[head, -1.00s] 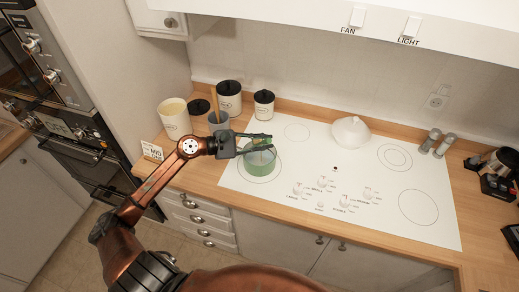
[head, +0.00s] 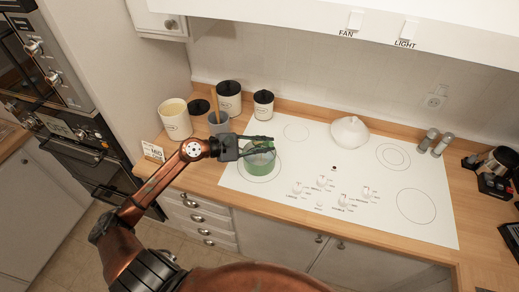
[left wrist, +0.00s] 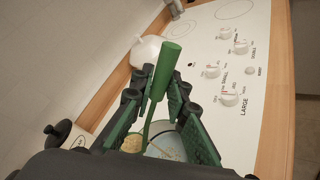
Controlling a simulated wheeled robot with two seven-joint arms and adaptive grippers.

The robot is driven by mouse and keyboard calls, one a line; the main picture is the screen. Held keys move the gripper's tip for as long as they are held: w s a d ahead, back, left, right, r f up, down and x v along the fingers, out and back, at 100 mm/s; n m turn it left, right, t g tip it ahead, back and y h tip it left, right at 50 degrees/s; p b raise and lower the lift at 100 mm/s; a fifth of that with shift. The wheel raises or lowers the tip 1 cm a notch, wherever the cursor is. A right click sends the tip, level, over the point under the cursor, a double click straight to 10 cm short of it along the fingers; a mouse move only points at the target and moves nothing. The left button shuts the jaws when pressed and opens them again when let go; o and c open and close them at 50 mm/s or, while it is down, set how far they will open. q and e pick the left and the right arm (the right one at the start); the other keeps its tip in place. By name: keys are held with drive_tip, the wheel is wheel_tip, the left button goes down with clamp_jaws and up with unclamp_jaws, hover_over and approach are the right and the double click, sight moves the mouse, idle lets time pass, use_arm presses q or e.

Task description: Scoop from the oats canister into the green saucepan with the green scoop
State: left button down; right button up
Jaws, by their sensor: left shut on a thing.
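My left gripper (head: 270,145) is over the green saucepan (head: 263,168), which stands on the front left burner. In the left wrist view its fingers (left wrist: 157,108) are shut on the green scoop (left wrist: 165,70), with the handle sticking up between them. Tan oats (left wrist: 131,144) show at the scoop's lower end, and the saucepan (left wrist: 165,143) lies behind the fingers. Whether oats are falling is too small to tell. The open oats canister (head: 176,124), white with pale oats inside, stands on the counter at left. My right gripper is not in view.
A black lid (head: 198,107), a grey utensil crock (head: 218,124) and two black-lidded canisters (head: 229,100) (head: 264,104) stand left of the cooktop (head: 335,190). A white covered dish (head: 349,132) sits at the back. Two shakers (head: 434,142) are at right.

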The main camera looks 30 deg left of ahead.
use_arm(q)
drive_tip(key=shift+s, duration=0.2)
drive_tip(key=shift+w+d+f, duration=0.1)
drive_tip(key=shift+w, duration=0.05)
drive_tip(key=shift+s+d+p, duration=0.1)
drive_tip(key=shift+s+p, duration=0.1)
drive_tip(key=shift+p, duration=0.1)
drive_tip(key=shift+w+f+m, duration=0.1)
drive_tip(key=shift+w+m, duration=0.05)
drive_tip(key=shift+m, duration=0.15)
drive_tip(key=shift+s+d+p, duration=0.15)
drive_tip(key=shift+s+p, duration=0.05)
drive_tip(key=shift+p, duration=0.1)
drive_tip(key=shift+w+f, duration=0.15)
